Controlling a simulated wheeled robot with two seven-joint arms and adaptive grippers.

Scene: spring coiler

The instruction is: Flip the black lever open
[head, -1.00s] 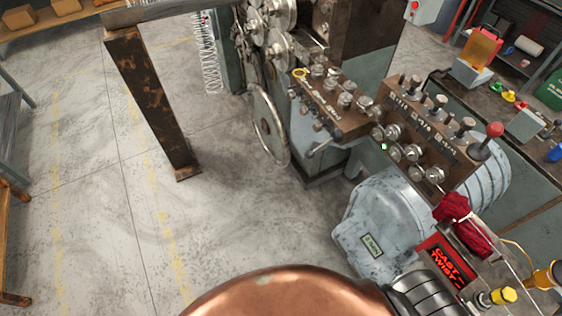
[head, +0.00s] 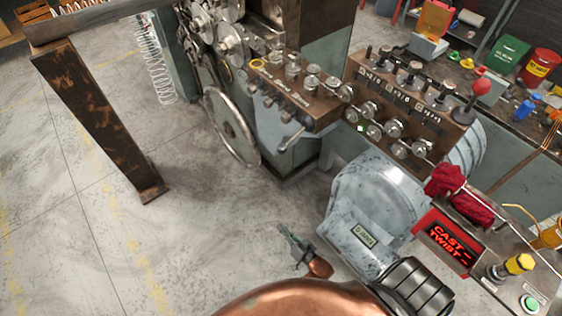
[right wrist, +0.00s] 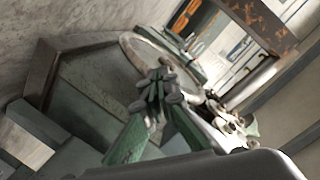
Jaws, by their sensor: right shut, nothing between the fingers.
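The spring coiler's control block (head: 400,95) carries a row of short upright levers with dark tops, one of them a dark lever (head: 413,70). A red-ball lever (head: 482,87) stands at its right end. I cannot tell which one is the black lever. My right gripper (head: 284,230) is shut and empty, low in front of the machine and well below the controls. In the right wrist view its green fingers (right wrist: 157,84) meet in front of a grey-green machine housing, and no lever can be made out there. My left gripper is out of view.
A handwheel (head: 230,127) and a second control block (head: 300,88) are left of the main block. A grey motor housing (head: 365,215) bulges out beside my right gripper. A red cloth (head: 460,195) and a lit sign (head: 447,243) lie right. Open floor is at left.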

